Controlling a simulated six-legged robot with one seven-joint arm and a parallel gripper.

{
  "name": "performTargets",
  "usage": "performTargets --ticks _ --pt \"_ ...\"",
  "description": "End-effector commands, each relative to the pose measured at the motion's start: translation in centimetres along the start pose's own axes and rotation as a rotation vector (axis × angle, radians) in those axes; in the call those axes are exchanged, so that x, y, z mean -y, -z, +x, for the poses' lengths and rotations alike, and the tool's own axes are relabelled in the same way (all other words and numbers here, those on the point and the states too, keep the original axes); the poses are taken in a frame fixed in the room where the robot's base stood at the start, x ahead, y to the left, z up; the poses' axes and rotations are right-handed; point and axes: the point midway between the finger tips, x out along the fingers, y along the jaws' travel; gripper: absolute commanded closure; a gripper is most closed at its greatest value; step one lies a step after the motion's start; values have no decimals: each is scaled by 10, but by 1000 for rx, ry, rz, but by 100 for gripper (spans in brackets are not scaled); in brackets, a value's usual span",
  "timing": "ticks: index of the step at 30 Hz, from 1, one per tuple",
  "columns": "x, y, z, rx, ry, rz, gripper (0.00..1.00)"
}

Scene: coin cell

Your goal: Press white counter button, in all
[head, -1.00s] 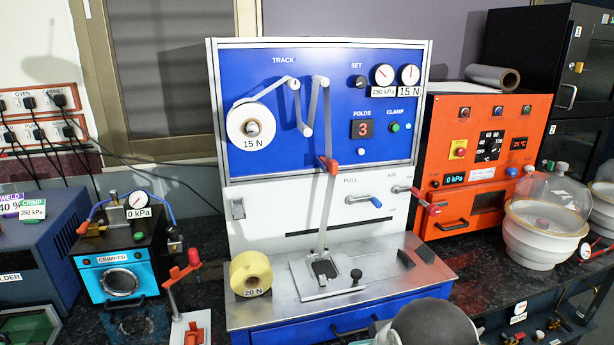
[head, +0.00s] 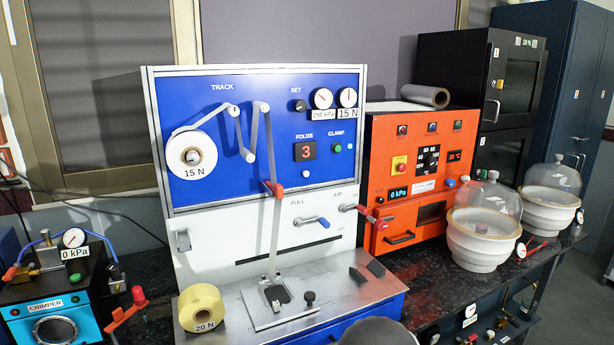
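The white counter button (head: 306,174) is a small pale round button on the blue panel of the fold machine. It sits just below the red digital counter (head: 305,151), which reads 3 under the label FOLDS. Nothing covers the button, and nothing touches it. I cannot tell from this view whether it is pushed in. My gripper is not in view. A dark grey rounded shape, probably part of my arm, shows at the bottom edge, well below the panel.
A green clamp button (head: 338,148) is right of the counter. Blue (head: 318,222) and red (head: 369,215) levers stick out below. A yellow tape roll (head: 202,308) stands on the metal base. An orange oven (head: 415,180) and glass-domed vessels (head: 484,235) stand to the right.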

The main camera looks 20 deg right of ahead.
Motion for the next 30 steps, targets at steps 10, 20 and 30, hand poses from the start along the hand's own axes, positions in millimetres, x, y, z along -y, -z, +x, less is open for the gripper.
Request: performTargets --ticks 10,20,30 --pt "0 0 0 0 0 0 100" --pt "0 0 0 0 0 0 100" --pt "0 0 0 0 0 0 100"
